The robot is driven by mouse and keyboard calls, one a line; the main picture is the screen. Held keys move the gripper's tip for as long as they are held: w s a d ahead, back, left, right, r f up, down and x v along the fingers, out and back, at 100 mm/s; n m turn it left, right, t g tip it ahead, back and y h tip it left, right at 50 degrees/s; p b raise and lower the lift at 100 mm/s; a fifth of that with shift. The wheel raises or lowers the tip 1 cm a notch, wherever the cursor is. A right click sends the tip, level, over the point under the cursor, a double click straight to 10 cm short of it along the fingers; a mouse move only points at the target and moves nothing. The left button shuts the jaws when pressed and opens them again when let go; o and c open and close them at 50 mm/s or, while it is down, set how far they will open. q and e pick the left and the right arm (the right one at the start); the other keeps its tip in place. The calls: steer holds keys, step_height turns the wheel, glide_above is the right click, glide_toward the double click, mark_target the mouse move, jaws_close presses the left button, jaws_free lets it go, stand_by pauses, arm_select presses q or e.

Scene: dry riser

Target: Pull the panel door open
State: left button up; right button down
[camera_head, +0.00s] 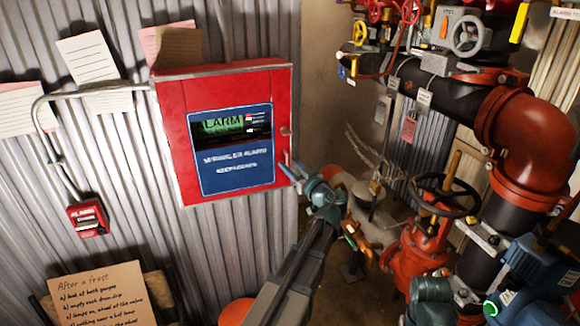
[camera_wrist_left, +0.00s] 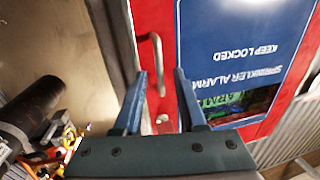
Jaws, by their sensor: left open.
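The red alarm panel (camera_head: 181,130) hangs on the corrugated wall in the head view, its door looking closed. A blue label reading sprinkler alarm, keep locked, and a green display window are on its door (camera_wrist_left: 155,18). A bar handle (camera_wrist_left: 157,60) stands off the door near its edge, with a small round lock (camera_wrist_left: 163,118) also showing in the wrist view. My left gripper (camera_head: 290,168) is open at the door's right edge. In the wrist view its fingertips (camera_wrist_left: 161,75) lie on either side of the handle's line; contact cannot be told.
A red call point (camera_head: 88,217) with conduit is left of the panel. Dark pipes and a red elbow (camera_head: 527,130) fill the right side, with a valve handwheel (camera_head: 445,195) below. A handwritten board (camera_head: 103,295) stands at lower left.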

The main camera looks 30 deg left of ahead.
arm_select(q)
steer(key=shift+w+a, duration=0.1)
steer(key=shift+a, duration=0.15)
jaws_close()
stand_by(1.4)
